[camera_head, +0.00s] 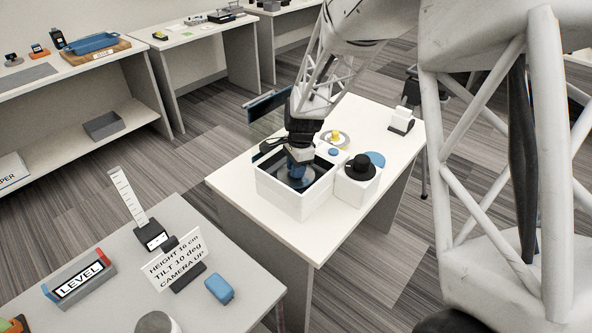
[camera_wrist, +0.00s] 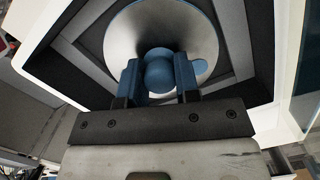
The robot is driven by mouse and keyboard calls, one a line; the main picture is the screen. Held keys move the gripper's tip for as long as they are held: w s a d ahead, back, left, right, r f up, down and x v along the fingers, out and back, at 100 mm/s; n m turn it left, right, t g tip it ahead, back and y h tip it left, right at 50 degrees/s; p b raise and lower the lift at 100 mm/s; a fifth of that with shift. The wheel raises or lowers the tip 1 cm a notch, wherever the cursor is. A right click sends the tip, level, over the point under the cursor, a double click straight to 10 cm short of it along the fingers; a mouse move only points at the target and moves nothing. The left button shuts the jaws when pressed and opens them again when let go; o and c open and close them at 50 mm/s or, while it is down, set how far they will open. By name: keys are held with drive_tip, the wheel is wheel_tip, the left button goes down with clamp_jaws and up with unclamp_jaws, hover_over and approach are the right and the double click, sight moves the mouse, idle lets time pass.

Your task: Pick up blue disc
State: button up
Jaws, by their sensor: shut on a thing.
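My gripper (camera_wrist: 158,80) has blue fingers shut on a blue round knob (camera_wrist: 159,72) at the middle of a shiny grey disc with a thin blue rim (camera_wrist: 121,40). A small blue tab sticks out at the disc's right side. The disc is within the dark, square opening of a white box (camera_head: 305,205). In the head view my gripper (camera_head: 298,172) reaches down into this box, and the disc is mostly hidden. I cannot tell whether the disc touches the bottom. A flat blue disc (camera_head: 375,159) also lies on the white table, behind a smaller white box.
A yellow item on a round base (camera_head: 334,138) and a white-and-black device (camera_head: 401,120) are farther back. The white table's (camera_head: 330,232) front right is clear.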

wheel_tip(320, 180, up, 17)
drive_tip(key=shift+r, duration=0.2)
idle(0.4)
idle(0.7)
